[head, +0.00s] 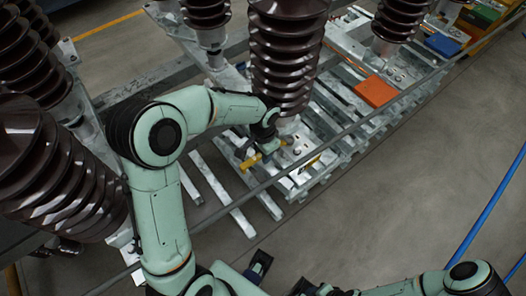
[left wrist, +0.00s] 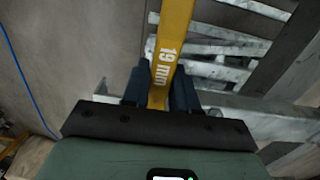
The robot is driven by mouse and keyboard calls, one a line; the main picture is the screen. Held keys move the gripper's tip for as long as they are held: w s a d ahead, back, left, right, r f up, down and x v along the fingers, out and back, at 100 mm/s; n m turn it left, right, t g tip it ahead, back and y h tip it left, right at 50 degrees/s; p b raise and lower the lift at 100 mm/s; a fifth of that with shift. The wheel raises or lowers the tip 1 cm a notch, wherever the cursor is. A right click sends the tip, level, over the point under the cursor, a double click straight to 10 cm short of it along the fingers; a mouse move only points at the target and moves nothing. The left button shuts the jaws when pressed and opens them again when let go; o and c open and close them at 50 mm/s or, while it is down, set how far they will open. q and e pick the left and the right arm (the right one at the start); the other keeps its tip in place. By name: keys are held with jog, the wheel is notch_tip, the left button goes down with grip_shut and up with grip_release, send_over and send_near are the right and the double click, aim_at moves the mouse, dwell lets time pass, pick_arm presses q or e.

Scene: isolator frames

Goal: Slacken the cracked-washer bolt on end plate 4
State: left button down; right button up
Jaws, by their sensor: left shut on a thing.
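My left gripper (head: 267,146) is shut on a yellow wrench (left wrist: 172,45) marked "19 mm". No plate number or cracked washer can be made out. Dark parts at the bottom of the head view seem to belong to my right gripper (head: 302,287); its jaws are unclear.
More ribbed insulators stand left (head: 60,170) and at the back (head: 400,18). A grey rail (head: 345,117) crosses in front of the slatted metal frame. An orange box (head: 376,91) and a blue box (head: 442,45) lie farther right. The floor at right is clear except for a blue hose (head: 490,207).

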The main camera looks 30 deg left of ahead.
pick_arm(q)
jog(key=shift+f+b, duration=0.3)
jog(key=shift+f, duration=0.2)
dwell(0.3)
jog(key=w+d+n+b, duration=0.2)
jog(key=d+n+b, duration=0.1)
jog(key=d+n, duration=0.7)
jog(key=shift+d+n, duration=0.35)
jog(key=shift+n, duration=0.65)
jog(key=shift+w+r, duration=0.1)
notch_tip(320, 180, up, 2)
jog(key=shift+p, duration=0.8)
